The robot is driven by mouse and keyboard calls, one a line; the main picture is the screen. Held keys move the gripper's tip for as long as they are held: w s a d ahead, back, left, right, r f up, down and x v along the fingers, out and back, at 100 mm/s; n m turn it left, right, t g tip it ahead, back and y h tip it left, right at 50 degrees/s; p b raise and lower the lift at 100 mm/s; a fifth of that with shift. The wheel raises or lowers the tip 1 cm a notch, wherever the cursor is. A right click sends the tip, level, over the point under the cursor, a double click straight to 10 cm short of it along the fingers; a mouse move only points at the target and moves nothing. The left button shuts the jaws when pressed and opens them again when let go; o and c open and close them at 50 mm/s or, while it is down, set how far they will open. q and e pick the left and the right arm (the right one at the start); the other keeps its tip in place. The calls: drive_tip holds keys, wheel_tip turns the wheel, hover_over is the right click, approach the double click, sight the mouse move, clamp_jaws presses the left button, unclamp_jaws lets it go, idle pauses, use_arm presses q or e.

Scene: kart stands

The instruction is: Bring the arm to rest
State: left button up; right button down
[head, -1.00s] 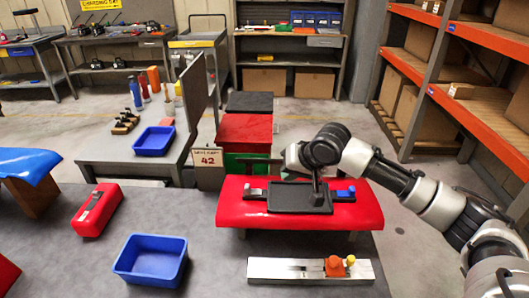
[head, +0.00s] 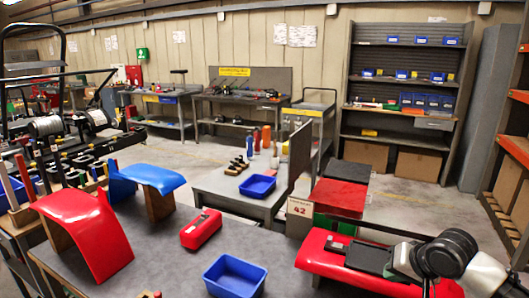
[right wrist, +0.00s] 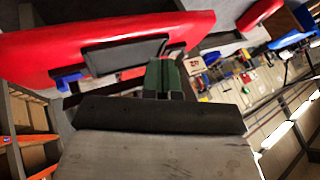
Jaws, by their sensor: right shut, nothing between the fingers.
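My right gripper (head: 387,260) is at the lower right of the head view, above a red curved panel (head: 312,262) on the near bench. It is shut with nothing in it. In the right wrist view its dark palm (right wrist: 160,116) spans the middle, and the red panel (right wrist: 40,52) lies beyond it. A black tray (head: 352,252) rests on the panel, partly behind my wrist in the head view. My left gripper is not in view.
A blue bin (head: 235,278) and a red case (head: 201,229) are on the near bench. A red fender (head: 85,235) and a blue fender (head: 150,178) stand at left. A low table with a blue bin (head: 258,186) is behind. Open floor lies beyond.

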drive_tip(key=s+a+f+n+g, duration=0.1)
drive_tip(key=s+a+f+n, duration=0.5)
drive_tip(key=s+a+f, duration=0.65)
drive_tip(key=s+d+f+g+h, duration=0.1)
drive_tip(key=s+d+f+h, duration=0.1)
drive_tip(key=s, duration=0.8)
drive_tip(key=s+d+f+g+h, duration=0.1)
drive_tip(key=s+d+f, duration=0.1)
drive_tip(key=s, duration=0.8)
wheel_tip(320, 180, down, 24)
drive_tip(key=g, duration=0.1)
drive_tip(key=s+d+f+g, duration=0.1)
drive_tip(key=s+d+f, duration=0.2)
drive_tip(key=s+f, duration=1.3)
drive_tip(key=shift+s+f+g, duration=0.3)
drive_tip(key=shift+s+f, duration=0.05)
drive_tip(key=shift+f, duration=0.55)
